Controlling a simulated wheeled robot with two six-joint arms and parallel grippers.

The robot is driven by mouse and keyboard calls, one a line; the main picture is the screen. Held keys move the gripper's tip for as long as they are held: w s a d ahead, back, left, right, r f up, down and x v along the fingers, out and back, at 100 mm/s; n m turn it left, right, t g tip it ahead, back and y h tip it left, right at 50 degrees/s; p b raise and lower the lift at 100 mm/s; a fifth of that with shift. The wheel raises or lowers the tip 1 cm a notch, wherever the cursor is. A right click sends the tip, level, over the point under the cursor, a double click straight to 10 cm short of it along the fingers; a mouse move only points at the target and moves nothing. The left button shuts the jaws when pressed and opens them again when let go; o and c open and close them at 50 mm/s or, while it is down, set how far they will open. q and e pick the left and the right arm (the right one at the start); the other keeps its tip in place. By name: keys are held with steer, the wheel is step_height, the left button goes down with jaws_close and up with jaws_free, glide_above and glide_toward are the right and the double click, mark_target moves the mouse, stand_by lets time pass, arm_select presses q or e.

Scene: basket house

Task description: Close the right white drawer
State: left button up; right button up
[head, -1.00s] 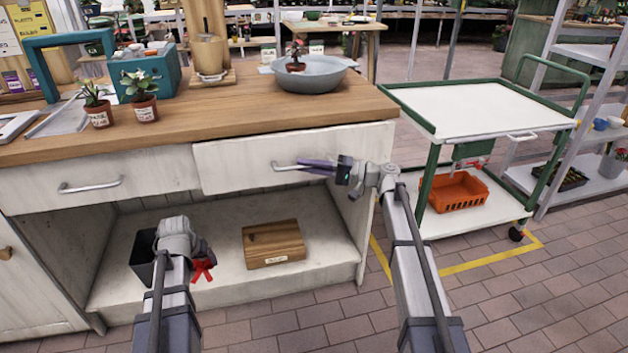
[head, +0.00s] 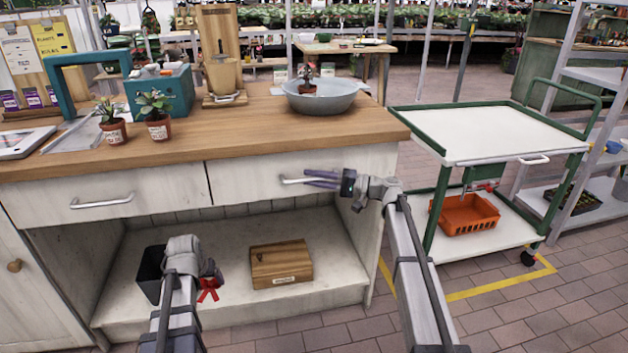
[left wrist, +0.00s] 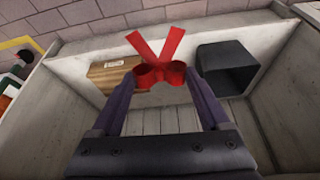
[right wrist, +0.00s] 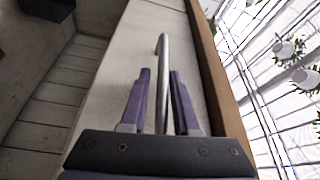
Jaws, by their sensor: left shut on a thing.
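The right white drawer (head: 245,181) is under the wooden worktop; its front looks about level with the left drawer (head: 40,203), and any small gap is hard to tell. My right gripper (head: 322,180) is at its metal handle (head: 292,181). In the right wrist view the handle (right wrist: 162,60) runs between the parted fingers (right wrist: 159,75), with some space beside it. My left gripper (head: 212,278) is low before the open shelf, shut on a red two-pronged item (left wrist: 160,70), which hangs below it in the head view (head: 208,291).
The open shelf (head: 225,300) below holds a wooden box (head: 280,264) and a dark bin (head: 150,272). Potted plants (head: 156,117) and a grey bowl (head: 320,98) stand on the worktop (head: 255,135). A green-framed cart (head: 490,135) stands at right.

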steer(key=shift+o, duration=1)
steer(key=shift+s, duration=0.1)
arm_select(q)
steer(key=shift+f+b, duration=0.45)
arm_select(e)
steer(key=d, duration=1.2)
steer(key=shift+s+f, duration=0.45)
steer(key=shift+a, duration=0.1)
